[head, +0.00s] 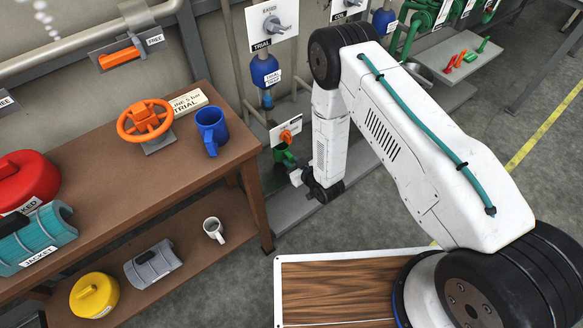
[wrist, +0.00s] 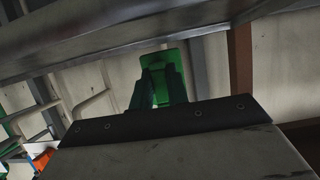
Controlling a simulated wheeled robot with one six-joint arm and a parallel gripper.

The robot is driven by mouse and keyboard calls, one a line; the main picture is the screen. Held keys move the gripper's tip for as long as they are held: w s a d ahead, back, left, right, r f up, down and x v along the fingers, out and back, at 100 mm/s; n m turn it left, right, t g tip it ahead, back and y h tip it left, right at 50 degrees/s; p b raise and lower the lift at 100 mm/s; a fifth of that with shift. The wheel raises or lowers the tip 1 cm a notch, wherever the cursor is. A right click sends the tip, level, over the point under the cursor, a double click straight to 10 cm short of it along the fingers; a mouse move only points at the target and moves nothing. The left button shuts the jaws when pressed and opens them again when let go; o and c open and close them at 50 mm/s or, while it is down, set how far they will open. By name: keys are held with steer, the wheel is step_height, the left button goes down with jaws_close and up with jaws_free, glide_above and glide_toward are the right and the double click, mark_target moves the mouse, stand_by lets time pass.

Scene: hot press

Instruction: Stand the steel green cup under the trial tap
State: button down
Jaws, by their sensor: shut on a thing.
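The green cup (head: 284,154) shows in the head view just below a white plate with an orange tap handle (head: 289,134). This tap is below the wall panel marked TRIAL and a blue bottle. My gripper (head: 290,166) reaches in from the right and is shut on the cup. In the wrist view the green cup (wrist: 163,57) sits between the two dark fingers of my gripper (wrist: 161,80). In the head view my arm hides part of the area right of the cup. I cannot tell whether the cup's base touches the ledge under it.
A grey ledge (head: 290,207) runs below the tap. Pipes stand close behind.

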steer(key=shift+f, duration=1.7)
steer(key=shift+f, duration=0.2)
steer(key=c, duration=1.4)
jaws_free()
steer(key=shift+o, duration=0.2)
steer(key=shift+r, duration=0.15)
steer(key=v, duration=1.2)
